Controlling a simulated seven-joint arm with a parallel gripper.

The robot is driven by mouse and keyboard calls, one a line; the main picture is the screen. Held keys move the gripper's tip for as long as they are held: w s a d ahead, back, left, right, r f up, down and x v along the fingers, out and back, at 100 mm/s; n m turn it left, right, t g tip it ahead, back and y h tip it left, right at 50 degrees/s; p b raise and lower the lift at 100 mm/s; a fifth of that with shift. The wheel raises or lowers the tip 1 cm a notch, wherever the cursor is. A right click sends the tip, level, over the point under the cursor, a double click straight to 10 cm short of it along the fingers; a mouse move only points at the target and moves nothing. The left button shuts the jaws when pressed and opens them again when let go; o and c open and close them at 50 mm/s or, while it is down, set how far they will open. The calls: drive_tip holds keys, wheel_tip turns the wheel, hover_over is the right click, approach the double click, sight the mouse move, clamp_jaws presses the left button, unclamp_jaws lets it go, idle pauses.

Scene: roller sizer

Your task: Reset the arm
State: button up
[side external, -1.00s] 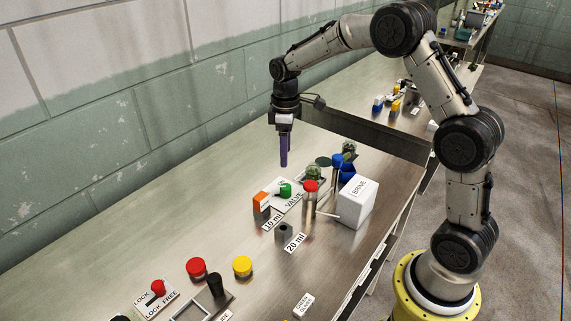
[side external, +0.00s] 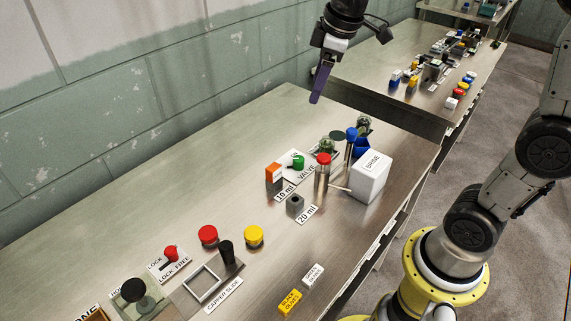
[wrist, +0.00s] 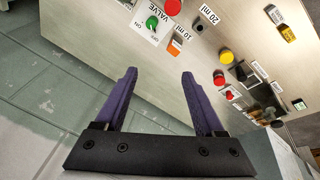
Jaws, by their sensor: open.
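My gripper (side external: 319,84) is raised above the far left part of the steel bench (side external: 150,215), clear of everything on it. In the wrist view its two purple fingers (wrist: 159,85) stand apart with nothing between them. Below it on the bench are the green valve knob (side external: 298,162) on its white VALVE plate, the orange block (side external: 273,173), a red-capped cylinder (side external: 322,175) and the white BRINE box (side external: 368,178).
Nearer on the bench are a red button (side external: 208,235), a yellow button (side external: 254,236), a lock plate (side external: 168,262) with a red knob and a capper slide (side external: 202,284). A tiled wall (side external: 130,100) runs along the left. A second bench (side external: 360,70) stands behind.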

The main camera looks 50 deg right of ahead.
drive_tip(key=s+a+r+m+t, duration=0.2)
drive_tip(key=s+a, duration=0.1)
drive_tip(key=s, duration=1.1)
drive_tip(key=s+f+m, duration=0.4)
drive_tip(key=s+f, duration=0.1)
drive_tip(key=s, duration=0.1)
drive_tip(key=shift+s+a+f, duration=0.15)
drive_tip(key=shift+s+f, duration=0.05)
drive_tip(key=shift+f, duration=0.2)
